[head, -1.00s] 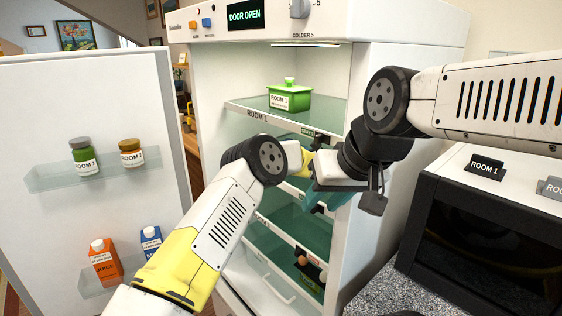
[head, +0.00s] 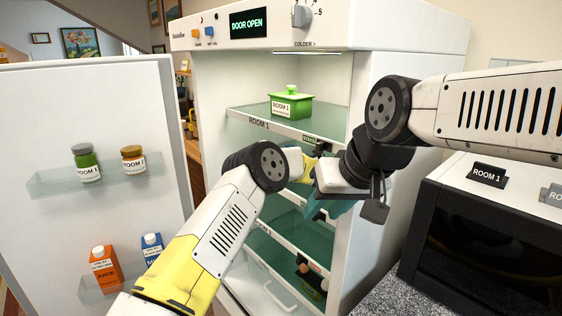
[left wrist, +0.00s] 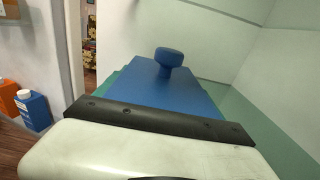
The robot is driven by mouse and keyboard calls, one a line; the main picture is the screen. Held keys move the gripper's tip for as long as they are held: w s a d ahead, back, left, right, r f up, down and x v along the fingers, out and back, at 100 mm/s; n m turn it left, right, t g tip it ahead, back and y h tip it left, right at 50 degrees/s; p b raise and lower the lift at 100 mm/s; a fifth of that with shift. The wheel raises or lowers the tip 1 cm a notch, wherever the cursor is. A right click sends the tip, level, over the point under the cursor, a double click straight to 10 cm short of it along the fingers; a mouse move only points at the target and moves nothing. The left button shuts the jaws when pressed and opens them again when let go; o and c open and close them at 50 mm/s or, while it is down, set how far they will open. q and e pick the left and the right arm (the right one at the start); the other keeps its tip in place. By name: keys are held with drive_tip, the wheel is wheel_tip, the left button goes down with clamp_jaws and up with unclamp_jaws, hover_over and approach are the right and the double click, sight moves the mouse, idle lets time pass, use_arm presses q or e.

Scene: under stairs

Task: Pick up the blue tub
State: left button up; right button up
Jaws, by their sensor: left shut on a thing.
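The blue tub (left wrist: 165,92), with a round blue knob on its lid, is just beyond my left gripper (left wrist: 155,118) in the left wrist view. That gripper is shut on the tub; its white and black body hides the tub's near side. In the head view the tub is hidden behind my arms, and only part of the left gripper (head: 304,168) shows. My right gripper (head: 326,196) is beside it in front of the open fridge, and its finger gap is not clear.
A green tub (head: 291,105) stands on the fridge's upper shelf (head: 250,122). The open fridge door (head: 60,120) at the left holds jars and cartons. A dark-fronted appliance (head: 480,240) stands at the right. The fridge side wall (head: 385,230) is close to my right arm.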

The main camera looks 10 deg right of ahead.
use_arm(q)
drive_tip(key=s+a, duration=1)
drive_tip(key=a, duration=0.5)
drive_tip(key=shift+r, duration=0.15)
idle(0.4)
